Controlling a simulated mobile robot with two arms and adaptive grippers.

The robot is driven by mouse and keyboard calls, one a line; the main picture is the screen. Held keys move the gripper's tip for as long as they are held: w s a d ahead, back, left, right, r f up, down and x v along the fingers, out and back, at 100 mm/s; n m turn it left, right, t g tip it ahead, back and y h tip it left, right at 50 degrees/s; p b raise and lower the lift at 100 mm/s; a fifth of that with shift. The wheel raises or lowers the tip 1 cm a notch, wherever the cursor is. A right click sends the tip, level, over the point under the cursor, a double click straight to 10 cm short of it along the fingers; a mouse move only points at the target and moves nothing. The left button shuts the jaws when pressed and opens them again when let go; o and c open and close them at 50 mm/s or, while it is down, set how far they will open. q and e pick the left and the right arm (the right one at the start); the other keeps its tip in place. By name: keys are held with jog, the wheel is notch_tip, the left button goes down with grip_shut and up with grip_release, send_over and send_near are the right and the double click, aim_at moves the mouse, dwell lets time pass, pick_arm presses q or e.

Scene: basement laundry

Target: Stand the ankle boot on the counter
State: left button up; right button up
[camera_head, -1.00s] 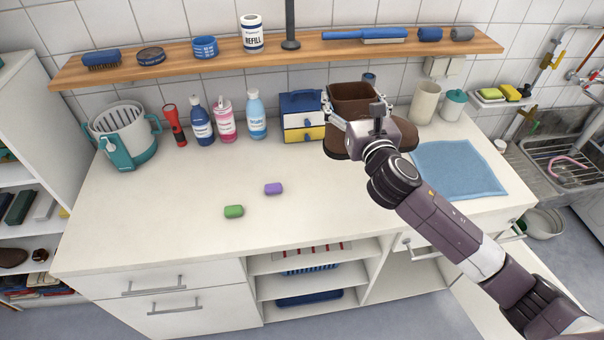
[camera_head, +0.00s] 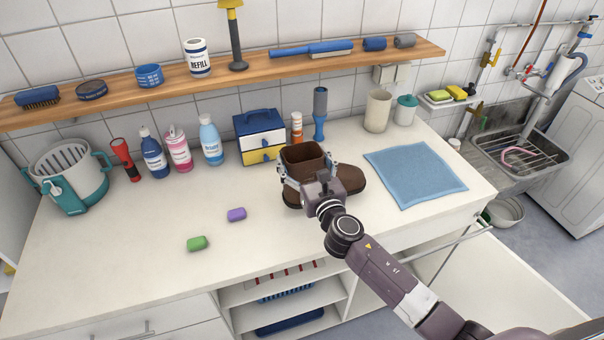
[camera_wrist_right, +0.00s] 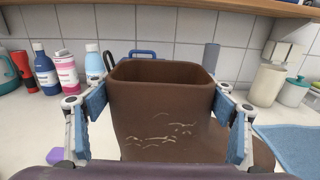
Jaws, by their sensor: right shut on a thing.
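The brown ankle boot (camera_head: 350,181) is upright over the counter (camera_head: 300,239), its open top facing up and its toe pointing right. Its sole is at or very near the counter surface; I cannot tell if it touches. My right gripper (camera_head: 309,168) is shut on the boot's shaft, one finger on each side. In the right wrist view, the boot's shaft (camera_wrist_right: 160,110) sits between the blue finger pads, and light scuff marks show on it. The gripper hides part of the boot's lower body in the head view. My left gripper is not in view.
A blue cloth (camera_head: 414,174) lies right of the boot. A blue, white and yellow drawer box (camera_head: 259,138), an orange-labelled bottle (camera_head: 296,127) and a blue-handled tool (camera_head: 319,112) stand behind it. Purple (camera_head: 236,214) and green (camera_head: 197,243) soaps lie left, with free counter around them.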

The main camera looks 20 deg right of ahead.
aim_at(298, 160)
notch_tip(298, 160, down, 4)
jog(key=shift+s+r+b, duration=0.1)
jog(key=shift+r+b, duration=0.1)
jog(key=shift+b, duration=0.75)
jog(key=shift+f, duration=0.35)
jog(key=shift+f+b, duration=0.15)
jog(key=shift+b, duration=0.15)
jog(key=o, duration=2.1)
